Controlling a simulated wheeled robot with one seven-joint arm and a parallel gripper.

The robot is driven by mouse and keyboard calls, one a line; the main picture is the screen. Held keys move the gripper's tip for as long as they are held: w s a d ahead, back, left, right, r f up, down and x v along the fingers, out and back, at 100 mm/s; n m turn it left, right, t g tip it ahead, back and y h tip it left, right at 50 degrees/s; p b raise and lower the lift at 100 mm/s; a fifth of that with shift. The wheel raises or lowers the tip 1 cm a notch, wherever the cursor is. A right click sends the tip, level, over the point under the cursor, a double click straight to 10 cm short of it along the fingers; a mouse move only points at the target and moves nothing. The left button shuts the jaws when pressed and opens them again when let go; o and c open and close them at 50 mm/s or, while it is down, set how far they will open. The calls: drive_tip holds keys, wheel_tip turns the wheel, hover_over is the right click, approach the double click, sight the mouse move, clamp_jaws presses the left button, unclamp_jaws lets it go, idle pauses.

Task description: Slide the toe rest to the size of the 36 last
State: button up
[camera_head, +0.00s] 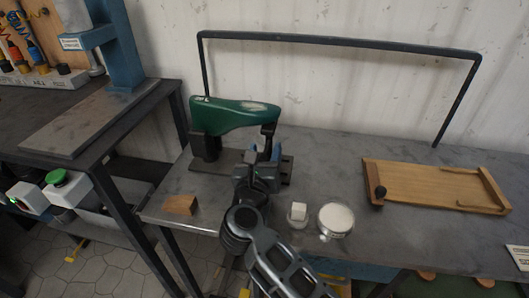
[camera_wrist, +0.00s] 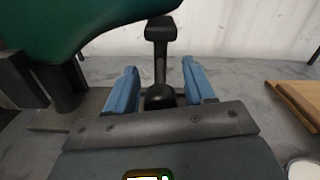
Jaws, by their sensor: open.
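A green last (camera_head: 235,113) sits up on a dark stand, its left end over a thick black block (camera_head: 205,148). The last fills the upper left of the wrist view (camera_wrist: 70,25). The toe rest (camera_head: 269,131), a black post with a padded top, stands at the last's right end. In the wrist view the toe rest (camera_wrist: 160,30) rises straight ahead, with a round black knob (camera_wrist: 160,96) low in front. My gripper (camera_head: 264,155) is open, and its blue fingers stand either side of the knob in the wrist view (camera_wrist: 161,87). I cannot tell whether they touch it.
A wooden tray (camera_head: 425,184) with a black knob lies at the right. A wooden block (camera_head: 180,205) lies front left. A dark bar frame (camera_head: 340,42) spans the back.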

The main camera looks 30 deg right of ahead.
drive_tip(key=shift+c, duration=0.4)
clamp_jaws()
